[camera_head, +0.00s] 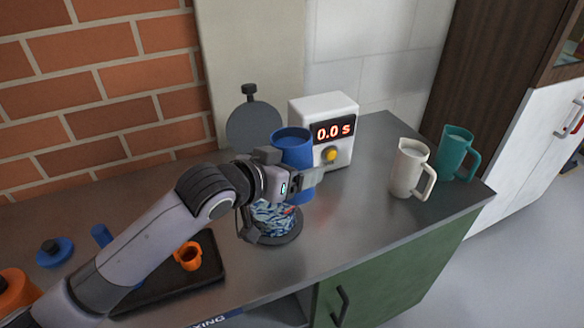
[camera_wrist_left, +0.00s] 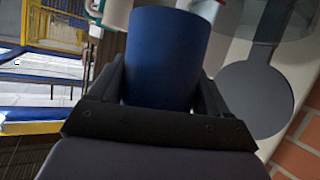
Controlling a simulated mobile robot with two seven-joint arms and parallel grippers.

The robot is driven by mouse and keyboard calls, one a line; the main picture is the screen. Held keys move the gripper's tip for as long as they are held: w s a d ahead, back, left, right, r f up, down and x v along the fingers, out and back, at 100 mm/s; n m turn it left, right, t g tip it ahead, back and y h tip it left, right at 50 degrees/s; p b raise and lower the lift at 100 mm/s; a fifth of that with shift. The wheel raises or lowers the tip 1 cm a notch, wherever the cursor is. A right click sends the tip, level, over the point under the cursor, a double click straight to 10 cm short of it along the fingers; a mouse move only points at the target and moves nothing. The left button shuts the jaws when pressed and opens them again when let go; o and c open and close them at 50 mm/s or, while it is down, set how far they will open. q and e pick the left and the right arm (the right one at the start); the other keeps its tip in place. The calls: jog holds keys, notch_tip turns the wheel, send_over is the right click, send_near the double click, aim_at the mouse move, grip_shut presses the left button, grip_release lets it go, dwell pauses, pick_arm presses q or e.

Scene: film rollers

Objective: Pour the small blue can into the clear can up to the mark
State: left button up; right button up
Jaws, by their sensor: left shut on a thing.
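My left gripper (camera_head: 312,178) is shut on the small blue can (camera_head: 292,150), which looks about upright with its rim at the top. The can also fills the middle of the left wrist view (camera_wrist_left: 165,60), between the fingers. The clear can (camera_head: 274,217) stands on a dark round base below and slightly left of the gripper, with a blue and white pattern showing through it. The gripper hides part of it. I cannot make out the mark, the liquid level or any stream. My right gripper is not in view.
A white timer box (camera_head: 346,154) reading 0.0 s stands right behind the blue can. A grey disc (camera_head: 254,126) stands behind. A white jug (camera_head: 411,170) and a teal jug (camera_head: 455,155) stand at the right. A black tray (camera_head: 207,262) holds an orange cup (camera_head: 188,257).

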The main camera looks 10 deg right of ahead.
aim_at(303, 151)
pick_arm(q)
jog(key=shift+s+d+r+n+g+h, duration=0.3)
jog(key=shift+r+n, duration=0.15)
jog(key=shift+r, duration=0.1)
jog(key=shift+s+d+r+n+g+h, duration=0.2)
jog(key=shift+r+n+g, duration=0.1)
jog(key=shift+r+n, duration=0.2)
jog(key=shift+s+d+r+n+g+h+b, duration=0.25)
jog(key=shift+r+n+h+b, duration=0.1)
jog(key=shift+r+n, duration=0.2)
jog(key=shift+s+d+r+n+g+h+b, duration=0.1)
jog(key=shift+s+r+n+g+h+b, duration=0.15)
jog(key=shift+r+n+b, duration=0.25)
jog(key=shift+f, duration=0.1)
jog(key=shift+w+d+n+t+p, duration=0.35)
jog(key=shift+n+p, duration=0.45)
jog(key=shift+p, duration=0.5)
dwell(0.6)
jog(key=shift+s+r+n+p, duration=0.2)
jog(key=shift+r+n+p, duration=0.25)
jog(key=shift+p, duration=0.2)
dwell(1.5)
jog(key=shift+d+r+n+p, duration=0.1)
jog(key=shift+r+n+p, duration=0.1)
jog(key=shift+n+p, duration=0.1)
dwell(1.5)
